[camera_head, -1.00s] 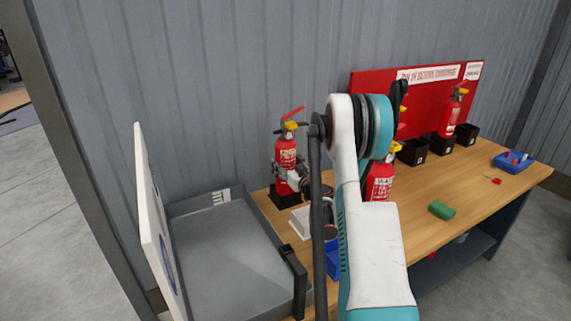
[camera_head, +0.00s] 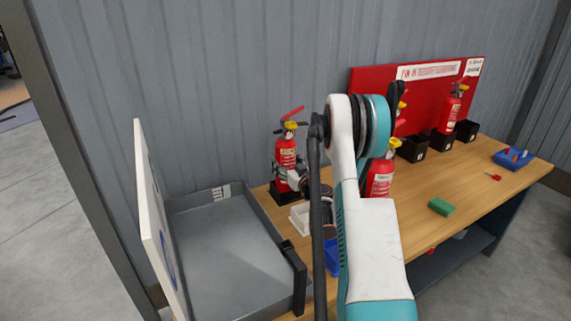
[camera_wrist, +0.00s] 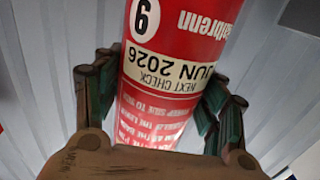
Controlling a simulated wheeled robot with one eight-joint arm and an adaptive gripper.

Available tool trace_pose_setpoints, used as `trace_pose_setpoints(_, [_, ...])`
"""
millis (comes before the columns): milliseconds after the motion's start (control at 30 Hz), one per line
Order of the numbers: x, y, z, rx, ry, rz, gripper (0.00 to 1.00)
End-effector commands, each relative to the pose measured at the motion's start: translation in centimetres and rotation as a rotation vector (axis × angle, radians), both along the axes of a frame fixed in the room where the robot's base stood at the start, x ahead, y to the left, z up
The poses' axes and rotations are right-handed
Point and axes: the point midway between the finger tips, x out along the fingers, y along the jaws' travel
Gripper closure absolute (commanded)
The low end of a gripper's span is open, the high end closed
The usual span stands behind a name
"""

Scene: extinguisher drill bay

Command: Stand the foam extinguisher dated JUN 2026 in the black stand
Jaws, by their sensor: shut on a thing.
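A red extinguisher (camera_head: 286,153) with a yellow collar and red lever stands upright at the back left of the bench. Its label reads JUN 2026, upside down, in the wrist view (camera_wrist: 178,72). My gripper (camera_head: 295,180) is shut on its body; the fingers lie on both sides of it in the wrist view (camera_wrist: 155,105). The black stand (camera_head: 284,198) is directly under the extinguisher. The bottom end meets the stand in the head view, but I cannot tell whether it rests fully inside. My gripper partly hides the lower body.
Another extinguisher (camera_head: 380,178) stands behind my arm, and one (camera_head: 451,108) by the red board (camera_head: 430,100). Black boxes (camera_head: 413,149) line the back. A grey open case (camera_head: 220,260) sits left. A green block (camera_head: 441,207) and blue tray (camera_head: 512,160) lie right.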

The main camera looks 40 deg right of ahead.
Motion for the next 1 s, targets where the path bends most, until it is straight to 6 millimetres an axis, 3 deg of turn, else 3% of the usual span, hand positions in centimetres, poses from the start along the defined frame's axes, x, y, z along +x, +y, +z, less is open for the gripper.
trace_pose_setpoints(367, [0.0, 0.0, 0.0, 0.002, -0.001, 0.000, 0.83])
trace_pose_setpoints(1000, [0.0, 0.0, -1.7, 0.003, 0.000, 0.000, 0.83])
